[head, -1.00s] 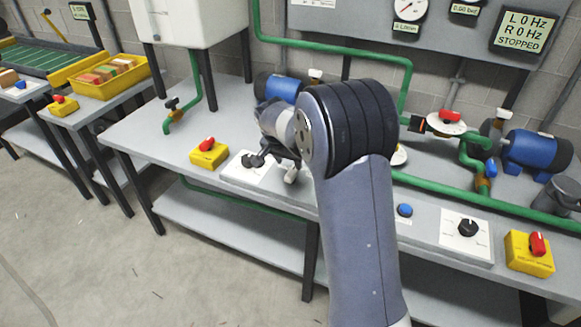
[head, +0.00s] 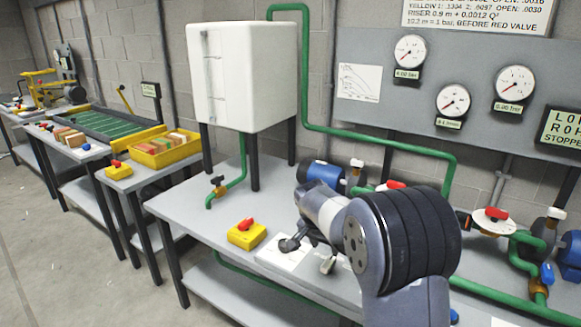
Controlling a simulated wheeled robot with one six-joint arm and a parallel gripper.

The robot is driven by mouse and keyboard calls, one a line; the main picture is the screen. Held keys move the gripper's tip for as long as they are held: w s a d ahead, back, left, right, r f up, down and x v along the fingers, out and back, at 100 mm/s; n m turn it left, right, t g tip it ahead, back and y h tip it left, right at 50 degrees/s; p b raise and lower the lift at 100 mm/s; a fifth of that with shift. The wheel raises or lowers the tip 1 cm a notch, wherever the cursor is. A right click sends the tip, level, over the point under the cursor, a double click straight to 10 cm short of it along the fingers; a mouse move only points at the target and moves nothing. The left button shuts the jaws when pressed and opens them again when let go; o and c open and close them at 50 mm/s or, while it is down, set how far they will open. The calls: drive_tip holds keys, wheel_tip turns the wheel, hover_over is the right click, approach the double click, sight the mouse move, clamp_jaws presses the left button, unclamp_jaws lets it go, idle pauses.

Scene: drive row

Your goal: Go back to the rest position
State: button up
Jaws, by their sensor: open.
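My gripper (head: 309,251) is at the end of my arm, over the front of the grey bench (head: 190,205). Its fingers are partly hidden by my wrist; they look open, and I see nothing held between them. It is above a white plate (head: 272,258) with a black knob (head: 289,244). I cannot tell whether a finger touches the knob. A yellow box with a red switch (head: 247,234) is just left of the plate.
A white tank (head: 240,75) stands on legs at the bench's back. Green pipes (head: 380,140), a blue pump (head: 322,173) and gauges (head: 453,100) lie behind my arm. A yellow tray (head: 163,150) is on the left table. The floor (head: 70,270) at left is clear.

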sight(328, 261)
drive_tip(key=x, duration=0.8)
drive_tip(key=shift+w+d+f, duration=0.1)
drive_tip(key=shift+f, duration=0.15)
drive_tip(key=shift+n+p, duration=0.3)
drive_tip(key=shift+p, duration=0.1)
drive_tip(key=shift+f+b, duration=0.1)
drive_tip(key=shift+b, duration=0.2)
